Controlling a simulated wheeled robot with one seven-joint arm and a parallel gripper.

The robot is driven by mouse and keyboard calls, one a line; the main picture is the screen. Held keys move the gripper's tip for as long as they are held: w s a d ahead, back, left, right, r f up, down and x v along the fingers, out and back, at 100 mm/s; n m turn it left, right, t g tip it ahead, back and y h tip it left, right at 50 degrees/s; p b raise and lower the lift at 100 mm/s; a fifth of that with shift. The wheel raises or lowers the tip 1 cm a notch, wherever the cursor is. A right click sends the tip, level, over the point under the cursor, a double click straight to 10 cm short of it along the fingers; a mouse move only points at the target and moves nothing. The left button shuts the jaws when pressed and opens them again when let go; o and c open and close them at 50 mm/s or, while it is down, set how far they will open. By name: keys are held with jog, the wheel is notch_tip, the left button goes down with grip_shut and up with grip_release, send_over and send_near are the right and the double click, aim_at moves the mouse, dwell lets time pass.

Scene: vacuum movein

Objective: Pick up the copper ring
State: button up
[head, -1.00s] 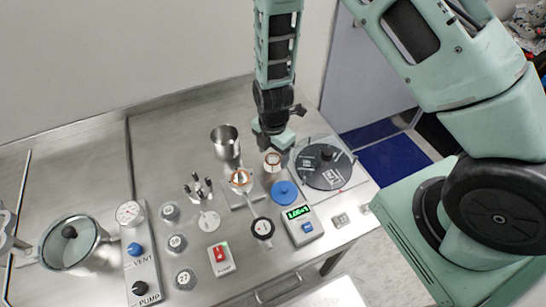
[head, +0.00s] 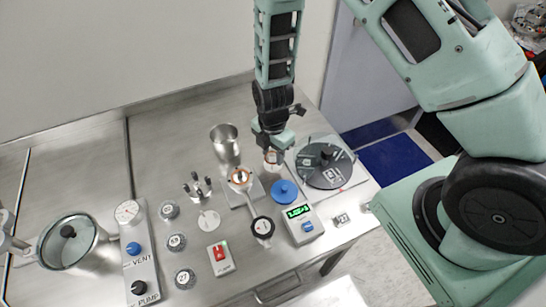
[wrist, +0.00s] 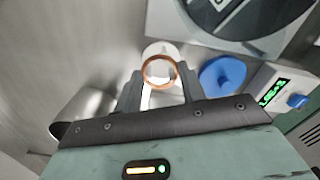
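The copper ring (wrist: 160,71) sits on top of a small white round stand (wrist: 157,50) in the wrist view. My gripper (wrist: 161,84) is open, with its two dark fingers apart on the left and right of the ring's near side. Nothing is clamped between them, and I cannot tell whether a finger touches the ring. In the head view my gripper (head: 272,152) is directly over the stand and hides most of the ring.
A blue disc (head: 284,191) and a green-lit meter (head: 302,222) stand close in front. A round dark plate (head: 325,164) lies to the right. The steel table's back left is clear.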

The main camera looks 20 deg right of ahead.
jog(key=shift+s, duration=0.1)
jog(key=shift+c, duration=0.5)
jog(key=shift+r, duration=0.45)
jog(key=shift+c, duration=0.6)
notch_tip(320, 180, up, 10)
jog(key=shift+f+b, duration=0.15)
jog(key=shift+b, duration=0.8)
jog(key=shift+c, duration=0.5)
